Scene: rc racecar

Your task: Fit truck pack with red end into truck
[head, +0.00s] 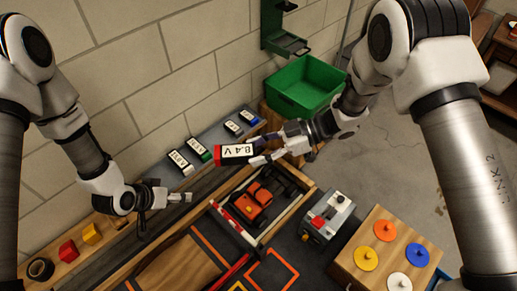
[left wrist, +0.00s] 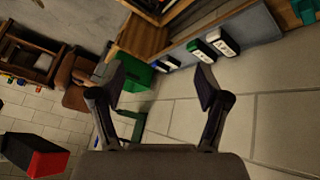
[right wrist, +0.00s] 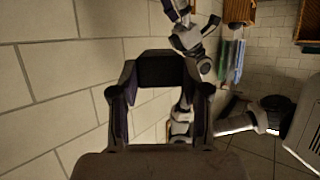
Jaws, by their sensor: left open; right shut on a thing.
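The pack with the red end (head: 236,151) is black with a white 8.4V label. My right gripper (head: 257,150) is shut on it and holds it in the air, red end pointing left in the head view. Its dark side shows between the fingers in the right wrist view (right wrist: 160,71). Its red end also shows at the lower left of the left wrist view (left wrist: 46,162). The orange-red truck (head: 252,208) sits below in a wooden-edged bay of the bench; its battery slot is hard to make out. My left gripper (head: 183,197) is open and empty, left of the truck.
Several other packs (head: 198,149) lie on a grey shelf along the wall. A green bin (head: 308,88) stands behind. A grey box with a red part (head: 327,217) and a wooden board with coloured knobbed discs (head: 385,254) are at right. Red and yellow blocks (head: 68,251) lie left.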

